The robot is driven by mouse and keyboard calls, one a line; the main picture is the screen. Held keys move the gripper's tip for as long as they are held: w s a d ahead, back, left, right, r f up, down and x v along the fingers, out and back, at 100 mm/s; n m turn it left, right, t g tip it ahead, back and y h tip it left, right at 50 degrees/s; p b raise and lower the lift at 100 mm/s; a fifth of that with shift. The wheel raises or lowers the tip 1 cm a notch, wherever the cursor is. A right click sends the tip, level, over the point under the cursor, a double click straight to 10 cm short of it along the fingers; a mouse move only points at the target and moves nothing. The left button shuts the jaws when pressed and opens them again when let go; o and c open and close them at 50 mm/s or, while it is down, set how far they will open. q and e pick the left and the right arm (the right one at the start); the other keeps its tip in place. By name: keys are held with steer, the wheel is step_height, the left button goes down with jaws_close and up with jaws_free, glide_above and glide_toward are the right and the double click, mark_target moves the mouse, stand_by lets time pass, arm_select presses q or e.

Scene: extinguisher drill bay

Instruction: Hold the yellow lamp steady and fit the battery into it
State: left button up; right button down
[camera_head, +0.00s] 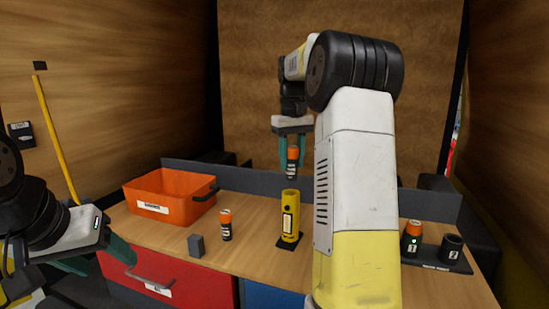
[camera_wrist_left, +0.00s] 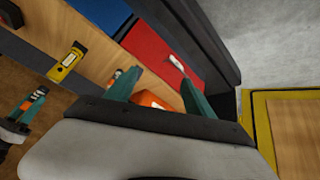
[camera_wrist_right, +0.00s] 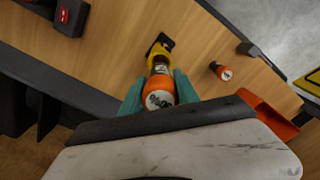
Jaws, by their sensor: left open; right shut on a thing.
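The yellow lamp (camera_head: 290,216) stands upright on a dark base plate on the bench; it also shows in the left wrist view (camera_wrist_left: 66,63). My right gripper (camera_head: 292,160) is shut on an orange-topped battery (camera_head: 292,164) and holds it upright above the lamp, apart from it. In the right wrist view the held battery (camera_wrist_right: 159,92) covers part of the lamp (camera_wrist_right: 159,56). My left gripper (camera_head: 103,261) is open and empty at the front left, in front of the red drawer, well away from the lamp.
An orange bin (camera_head: 170,197) stands at the back left of the bench. Another battery (camera_head: 226,225) and a small grey block (camera_head: 196,245) stand left of the lamp. A dark charger (camera_head: 436,258) at the right holds a battery (camera_head: 411,238) beside an empty-looking socket (camera_head: 452,248). My right arm hides some bench.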

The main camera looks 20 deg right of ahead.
arm_select(q)
steer(key=shift+o, duration=0.5)
steer(key=shift+o, duration=1.4)
steer(key=shift+w, duration=0.1)
steer(key=n+g+h, duration=0.6)
steer(key=n+h, duration=0.2)
steer(key=n, duration=0.5)
glide_toward(287, 231)
steer(key=s+a+r, duration=0.3)
steer(key=a+r, duration=0.1)
steer(key=a, duration=0.4)
steer(key=w+d+f+n, duration=0.1)
steer(key=d+f, duration=0.1)
steer(key=w+d+f+n+h, duration=0.1)
steer(key=w+d+f+n, duration=0.1)
steer(key=d, duration=0.1)
steer(key=w+d+f+n+h, duration=0.1)
steer(key=w+d+f+n, duration=0.1)
steer(key=f, duration=0.1)
steer(key=shift+w+d, duration=0.1)
steer(key=shift+d, duration=0.25)
steer(key=shift+n, duration=0.3)
steer(key=shift+x, duration=5.05)
